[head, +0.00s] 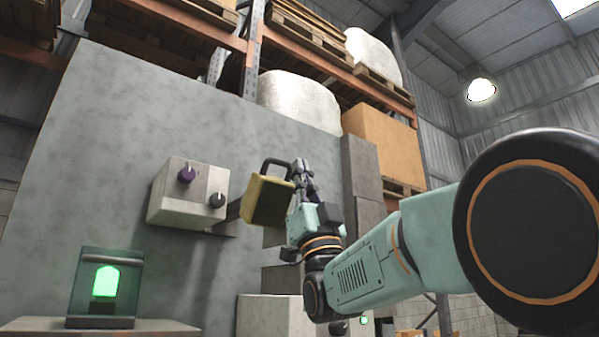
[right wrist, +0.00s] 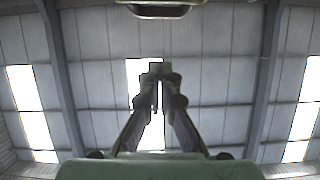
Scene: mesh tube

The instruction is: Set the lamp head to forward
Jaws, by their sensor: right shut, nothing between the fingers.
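The lamp head (head: 268,200) is a yellowish box with a dark looped handle (head: 272,166) on top. In the head view it is tilted and stands out from the grey wall on a dark bracket. My right gripper (head: 300,166) is just right of the handle, pointing up, shut and empty. Whether it touches the handle I cannot tell. In the right wrist view the shut fingers (right wrist: 156,70) point at the roof, and a pale edge with a dark underside, perhaps the lamp head, shows at the top. My left gripper is out of view.
A pale control box (head: 188,192) with a purple knob and a black knob is on the wall left of the lamp head. A green glowing light (head: 105,284) in a case stands at lower left. Another pale box (head: 270,316) is below. Pallet racks rise behind.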

